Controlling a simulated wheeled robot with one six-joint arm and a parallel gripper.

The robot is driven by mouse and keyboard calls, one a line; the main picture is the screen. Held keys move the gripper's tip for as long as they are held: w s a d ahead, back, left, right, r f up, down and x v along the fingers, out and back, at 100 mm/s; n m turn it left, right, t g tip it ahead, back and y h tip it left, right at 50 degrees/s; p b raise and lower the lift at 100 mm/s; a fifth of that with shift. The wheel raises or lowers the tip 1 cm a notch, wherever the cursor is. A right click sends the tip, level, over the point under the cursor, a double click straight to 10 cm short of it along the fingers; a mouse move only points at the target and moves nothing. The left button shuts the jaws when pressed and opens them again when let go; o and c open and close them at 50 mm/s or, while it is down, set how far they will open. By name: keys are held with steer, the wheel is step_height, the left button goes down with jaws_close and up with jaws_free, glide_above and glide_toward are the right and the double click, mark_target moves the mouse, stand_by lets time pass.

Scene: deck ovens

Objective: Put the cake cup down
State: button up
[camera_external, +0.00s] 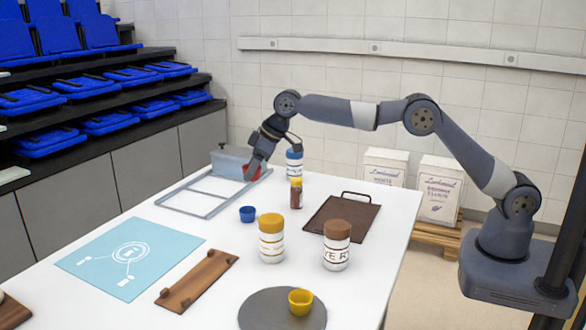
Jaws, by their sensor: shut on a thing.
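My gripper (251,176) is at the back left of the white table, pointing down and left. It is shut on a small red cake cup (255,173), mostly hidden by the fingers. The cup is beside the grey box at the far end of a metal frame; I cannot tell whether it touches the frame or the table. A blue cup (247,214) stands on the table in front, and a yellow cup (300,302) stands on a round grey plate (262,314) at the near edge.
The metal frame (188,207) lies below my gripper, with its grey box (229,160). Jars (271,240) (337,247), a small brown bottle (296,194) and a blue-lidded container (294,165) stand to the right. A dark board (341,220), wooden board (197,280) and blue mat (131,256) lie flat.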

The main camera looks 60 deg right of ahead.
steer(key=s+a+n+y+p, duration=0.1)
steer(key=s+a, duration=0.4)
steer(key=a, duration=0.4)
steer(key=s+a+n, duration=0.2)
steer(key=s+a, duration=0.3)
steer(key=a, duration=0.3)
steer(key=n+g+y+p, duration=0.1)
steer(key=n, duration=0.1)
glide_above(260, 312)
steer(key=s+d, duration=0.2)
steer(key=f, duration=0.5)
steer(key=f+p, duration=0.1)
steer(key=f, duration=0.9)
steer(key=shift+w+a+f+p, duration=0.15)
steer(key=shift+w+f+p, duration=0.1)
steer(key=shift+p, duration=0.15)
steer(key=o, duration=0.9)
steer(key=shift+r, duration=0.1)
steer(key=shift+o, duration=0.2)
steer(key=shift+r, duration=0.2)
steer(key=b+v, duration=0.2)
steer(key=v, duration=1)
steer(key=shift+w, duration=0.25)
